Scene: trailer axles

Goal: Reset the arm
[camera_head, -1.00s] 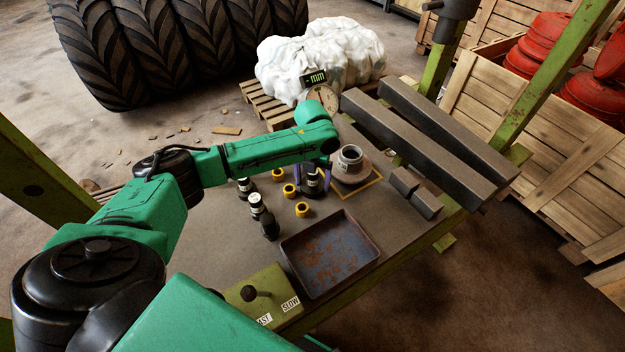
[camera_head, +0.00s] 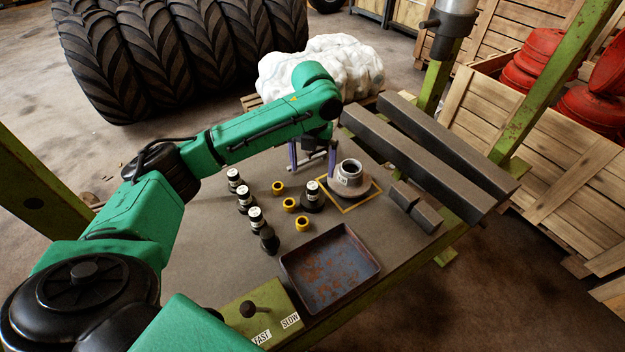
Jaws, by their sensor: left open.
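My left arm reaches in from the left over the table (camera_head: 215,265). My left gripper (camera_head: 313,176) points down with its two purple fingers apart and nothing seen between them. It hangs above and behind a black part with a white-labelled top (camera_head: 312,197), left of the grey hub (camera_head: 346,183). The hub sits inside a yellow outlined square (camera_head: 371,194). My right gripper is not in view.
Several black, white-topped parts (camera_head: 245,200) and yellow rings (camera_head: 289,204) stand left of the hub. A rusty tray (camera_head: 330,268) lies in front. Grey beams (camera_head: 420,147) lie at the right.

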